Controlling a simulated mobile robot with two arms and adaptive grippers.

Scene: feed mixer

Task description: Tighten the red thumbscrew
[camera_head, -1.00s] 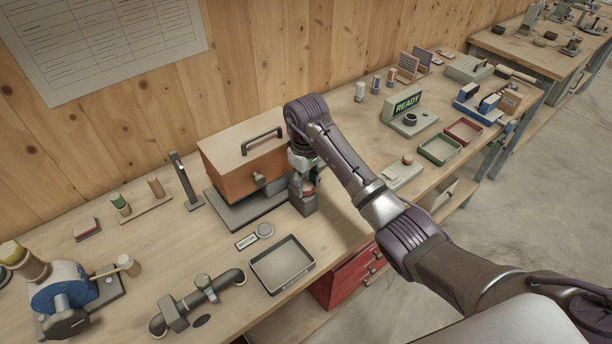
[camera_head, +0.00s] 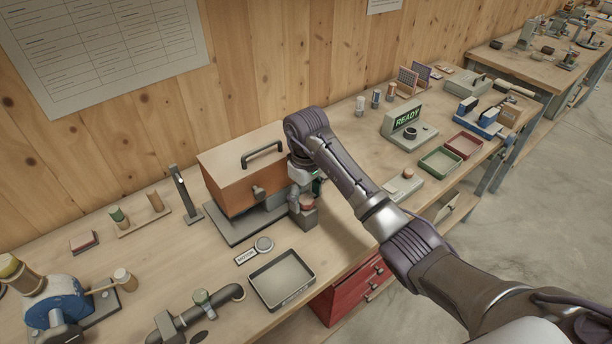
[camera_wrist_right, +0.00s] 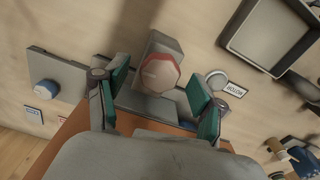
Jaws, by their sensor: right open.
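The red thumbscrew (camera_head: 307,201) sits on a grey block (camera_head: 308,217) at the front right of the brown box. In the right wrist view the thumbscrew (camera_wrist_right: 160,73) is a faceted, pale red knob. My right gripper (camera_head: 305,191) is close by it, partly hiding it in the head view. In the wrist view the right gripper (camera_wrist_right: 157,78) is open, with its green-padded fingers on either side of the thumbscrew and gaps showing on both sides. My left gripper is not in view.
The brown box (camera_head: 238,172) with a black handle stands directly behind. A grey tray (camera_head: 283,280) and a round disc with a label (camera_head: 264,244) lie in front left. A small grey device (camera_head: 402,185) stands to the right. Bare bench shows between them.

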